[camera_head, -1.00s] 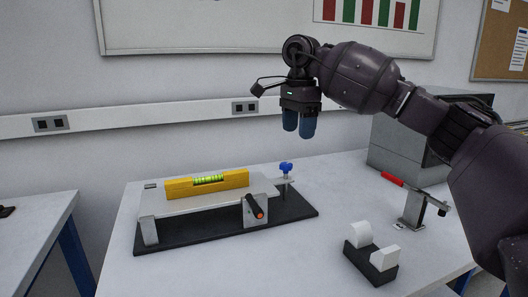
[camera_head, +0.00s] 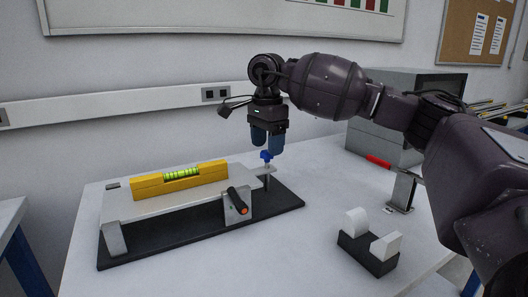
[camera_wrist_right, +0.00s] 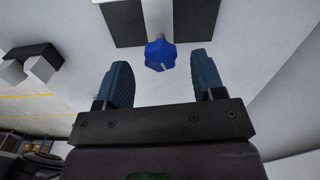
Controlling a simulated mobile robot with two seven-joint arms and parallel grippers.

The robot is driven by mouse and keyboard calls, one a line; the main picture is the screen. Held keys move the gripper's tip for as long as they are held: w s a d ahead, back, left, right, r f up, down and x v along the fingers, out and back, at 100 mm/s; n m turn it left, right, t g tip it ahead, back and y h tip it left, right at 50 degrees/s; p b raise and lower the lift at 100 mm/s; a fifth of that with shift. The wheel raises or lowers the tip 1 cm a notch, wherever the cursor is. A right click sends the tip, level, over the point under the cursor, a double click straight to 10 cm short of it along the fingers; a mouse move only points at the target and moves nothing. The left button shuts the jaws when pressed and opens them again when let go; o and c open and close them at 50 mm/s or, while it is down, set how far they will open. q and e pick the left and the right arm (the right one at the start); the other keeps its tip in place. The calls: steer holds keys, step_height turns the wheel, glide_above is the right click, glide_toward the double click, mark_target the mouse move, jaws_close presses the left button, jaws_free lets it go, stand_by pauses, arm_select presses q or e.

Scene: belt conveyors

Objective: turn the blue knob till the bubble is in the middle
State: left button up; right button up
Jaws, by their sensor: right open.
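The blue knob (camera_head: 266,155) stands on a thin post at the right end of a pale plate (camera_head: 140,209). A yellow spirit level (camera_head: 149,187) with a green vial (camera_head: 181,174) lies on the plate; the bubble is too small to place surely. My right gripper (camera_head: 268,146) points down just above the knob, its blue fingers open and empty. In the right wrist view, the knob (camera_wrist_right: 160,55) shows between and slightly beyond the fingertips, with gaps on both sides. My left gripper is out of view.
The plate stands over a black base (camera_head: 180,243), with a black, orange-ended handle (camera_head: 237,201) at its front. A black block with white pieces (camera_head: 367,258) stands at front right. A grey box (camera_head: 372,147) and red-handled tool (camera_head: 379,162) are behind.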

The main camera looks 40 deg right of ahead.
steer(key=shift+f, duration=0.7)
steer(key=c, duration=0.9)
steer(key=shift+c, duration=0.2)
